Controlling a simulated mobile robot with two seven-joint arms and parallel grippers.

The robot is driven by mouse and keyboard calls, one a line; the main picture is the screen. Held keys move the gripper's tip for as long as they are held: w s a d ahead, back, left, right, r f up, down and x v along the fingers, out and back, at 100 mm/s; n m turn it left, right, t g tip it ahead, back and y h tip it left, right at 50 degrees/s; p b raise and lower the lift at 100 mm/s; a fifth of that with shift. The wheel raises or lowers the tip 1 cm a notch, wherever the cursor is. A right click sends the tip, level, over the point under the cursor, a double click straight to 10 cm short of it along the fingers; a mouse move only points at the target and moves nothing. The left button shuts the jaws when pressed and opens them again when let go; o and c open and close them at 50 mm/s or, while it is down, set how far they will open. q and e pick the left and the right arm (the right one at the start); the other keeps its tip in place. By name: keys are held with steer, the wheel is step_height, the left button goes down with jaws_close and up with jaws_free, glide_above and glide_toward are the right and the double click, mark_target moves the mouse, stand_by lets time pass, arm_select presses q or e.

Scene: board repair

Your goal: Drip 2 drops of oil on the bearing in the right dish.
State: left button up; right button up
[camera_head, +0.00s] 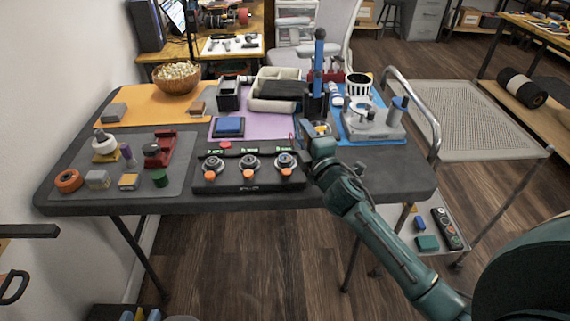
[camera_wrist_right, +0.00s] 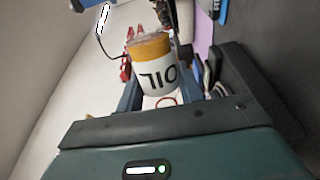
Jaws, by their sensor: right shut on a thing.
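A black tray (camera_head: 249,186) at the table's front holds three round grey dishes in a row. The right dish (camera_head: 285,160) is closest to my right arm; its bearing is too small to make out clearly. My right gripper (camera_head: 318,131) is above the table, just right of and behind that dish. In the right wrist view it is shut on an oil bottle (camera_wrist_right: 155,75), white with an orange band, its "OIL" lettering upside down in the picture. In the head view the bottle is mostly hidden by the gripper. My left gripper is not in view.
A grey mat (camera_head: 120,183) with several small parts lies at the left. A blue block (camera_head: 229,127) sits on a purple mat behind the black tray. A blue upright tool (camera_head: 319,60) stands behind my right gripper. A grey device (camera_head: 375,122) stands right of it.

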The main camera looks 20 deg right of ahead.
arm_select(q)
steer(key=shift+f, duration=0.2)
arm_select(e)
steer(key=shift+f+m, duration=0.25)
steer(key=shift+m, duration=0.55)
